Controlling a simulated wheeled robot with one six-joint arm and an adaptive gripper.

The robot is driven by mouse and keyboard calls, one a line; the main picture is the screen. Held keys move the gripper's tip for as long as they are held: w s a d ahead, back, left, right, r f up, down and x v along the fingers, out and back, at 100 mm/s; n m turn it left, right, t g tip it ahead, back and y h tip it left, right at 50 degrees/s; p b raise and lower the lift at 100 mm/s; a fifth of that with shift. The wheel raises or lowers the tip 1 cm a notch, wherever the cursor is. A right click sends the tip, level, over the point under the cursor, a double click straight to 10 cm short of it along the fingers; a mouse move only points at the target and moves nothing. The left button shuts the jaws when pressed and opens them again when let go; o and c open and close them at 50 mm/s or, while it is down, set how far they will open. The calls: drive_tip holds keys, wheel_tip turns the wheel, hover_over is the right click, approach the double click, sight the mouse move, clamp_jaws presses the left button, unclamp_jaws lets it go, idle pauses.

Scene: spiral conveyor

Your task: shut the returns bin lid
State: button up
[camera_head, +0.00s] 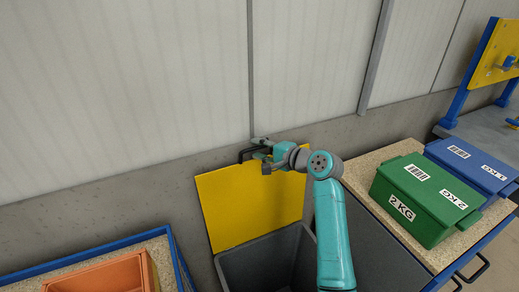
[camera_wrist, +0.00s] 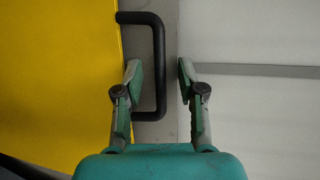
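The returns bin (camera_head: 268,261) is a dark grey box low in the middle of the head view. Its yellow lid (camera_head: 247,208) stands open, raised upright against the wall behind the bin. A black handle (camera_head: 246,152) is at the lid's top edge, and it shows as a black bar (camera_wrist: 158,66) in the wrist view. My gripper (camera_head: 262,153) is at the handle.
A green box (camera_head: 425,195) and a blue box (camera_head: 470,165) stand on a workbench at the right. An orange crate (camera_head: 105,276) sits on a blue-edged table at the lower left. The grey wall (camera_head: 120,80) is close behind the lid.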

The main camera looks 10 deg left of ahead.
drive_tip(key=shift+a, duration=0.1)
clamp_jaws()
idle(0.3)
